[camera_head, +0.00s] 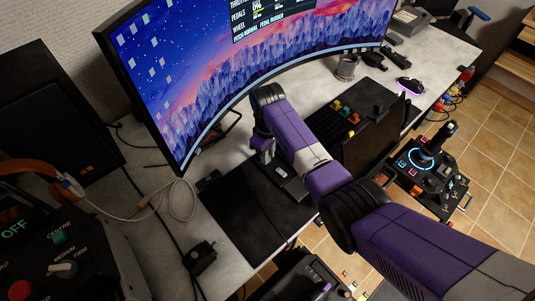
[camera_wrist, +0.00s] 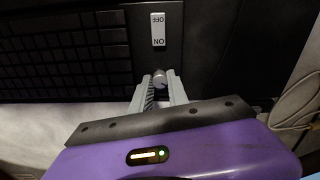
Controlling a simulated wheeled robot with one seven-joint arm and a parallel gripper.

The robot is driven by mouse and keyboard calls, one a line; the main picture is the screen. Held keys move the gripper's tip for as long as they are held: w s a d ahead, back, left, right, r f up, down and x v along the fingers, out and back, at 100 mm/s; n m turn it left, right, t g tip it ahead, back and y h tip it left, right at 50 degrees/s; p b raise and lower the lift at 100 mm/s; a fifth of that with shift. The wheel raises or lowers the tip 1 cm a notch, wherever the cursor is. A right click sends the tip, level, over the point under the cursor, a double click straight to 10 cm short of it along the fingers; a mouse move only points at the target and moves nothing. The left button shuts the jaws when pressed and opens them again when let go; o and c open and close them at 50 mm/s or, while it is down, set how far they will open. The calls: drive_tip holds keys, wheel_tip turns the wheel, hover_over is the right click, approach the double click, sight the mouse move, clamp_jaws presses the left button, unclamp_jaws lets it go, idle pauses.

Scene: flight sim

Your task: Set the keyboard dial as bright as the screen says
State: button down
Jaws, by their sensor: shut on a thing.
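The dial (camera_wrist: 160,77) is a small round grey knob on the black keyboard (camera_wrist: 62,48), in the wrist view. My gripper (camera_wrist: 160,88) is shut on it, one finger on each side. The fingers hide most of the dial, and I cannot read its setting. A white ON/OFF switch (camera_wrist: 158,30) sits just beyond the dial. In the head view my gripper (camera_head: 263,152) points down at the desk below the screen. The curved screen (camera_head: 180,85) shows a purple mountain picture and a dark text panel (camera_head: 275,12), cut off at the top.
A black pad-like surface (camera_head: 245,210) lies in front of my gripper. A grey cup (camera_head: 346,67) and a lit mouse (camera_head: 410,86) are at the right. A joystick unit (camera_head: 430,165) stands lower right. A control box (camera_head: 65,255) and headphones (camera_head: 45,180) are at left.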

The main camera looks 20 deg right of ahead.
drive_tip(key=m+p, duration=0.1)
drive_tip(key=m, duration=0.4)
drive_tip(key=shift+r+m, duration=0.1)
drive_tip(key=shift+m, duration=0.2)
drive_tip(key=m, duration=0.5)
drive_tip(key=shift+p, duration=0.35)
drive_tip(key=shift+m, duration=0.3)
drive_tip(key=c, duration=1.5)
unclamp_jaws()
drive_tip(key=shift+c, duration=0.2)
drive_tip(key=shift+r, duration=3.85)
drive_tip(key=shift+w, duration=0.1)
